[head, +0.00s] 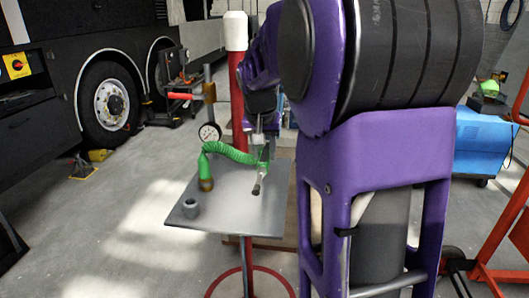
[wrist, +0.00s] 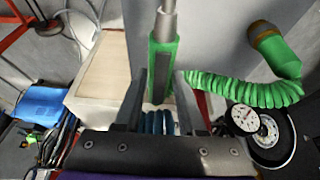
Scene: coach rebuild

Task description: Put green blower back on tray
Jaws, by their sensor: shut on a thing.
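The green blower (head: 263,170) with its grey nozzle is over the right part of the grey tray (head: 232,222). My gripper (head: 262,148) is shut on it from above; in the wrist view the blower (wrist: 163,55) lies between both fingers of my gripper (wrist: 160,85), nozzle pointing up the picture. Its coiled green hose (head: 230,151) runs left to a green and brass end piece (head: 205,178) standing on the tray. The hose also shows in the wrist view (wrist: 240,92). I cannot tell whether the blower touches the tray.
A grey cup-like part (head: 191,208) stands at the tray's front left. A dial gauge (head: 209,132) is by the tray's back edge, near a red post (head: 237,90). A blue machine (head: 485,145) is at right. The tray's middle is bare.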

